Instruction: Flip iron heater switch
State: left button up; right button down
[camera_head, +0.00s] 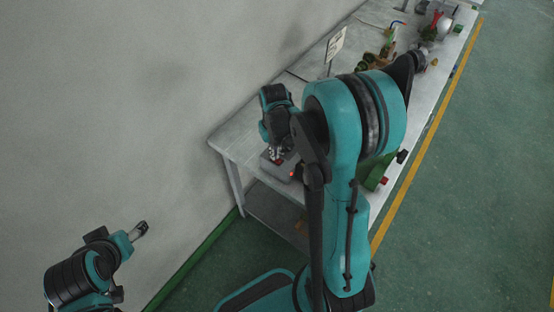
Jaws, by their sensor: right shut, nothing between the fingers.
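My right gripper (277,154) is shut and empty. It points down over the near end of the table, at a grey box (279,169) with a small red light or switch (292,173) on it. The box looks like the iron heater unit, but its switch is too small and too covered to make out. I cannot tell whether the fingertips touch the box. My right arm hides much of the table behind it. My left gripper (139,231) is at the lower left, away from the table; its fingers are too small to read.
The long pale table (229,139) runs along the wall to the upper right. A sign (336,43), brass-coloured parts (372,66) and a machine (441,22) stand farther along it. A green object (376,174) is at its right edge. Green floor is open on the right.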

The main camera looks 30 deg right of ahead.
jog(key=shift+f, duration=0.35)
jog(key=shift+r, duration=0.2)
jog(key=shift+r+p, duration=2.3)
jog(key=shift+r, duration=1.1)
jog(key=shift+s+a+b, duration=0.1)
jog(key=shift+a+b, duration=0.1)
jog(key=shift+b, duration=0.15)
jog(key=s+a+n+t+b, duration=0.1)
jog(key=s+a+t+b, duration=0.6)
jog(key=s+a+b, duration=0.3)
jog(key=shift+s+b, duration=0.45)
jog(key=shift+b, duration=0.35)
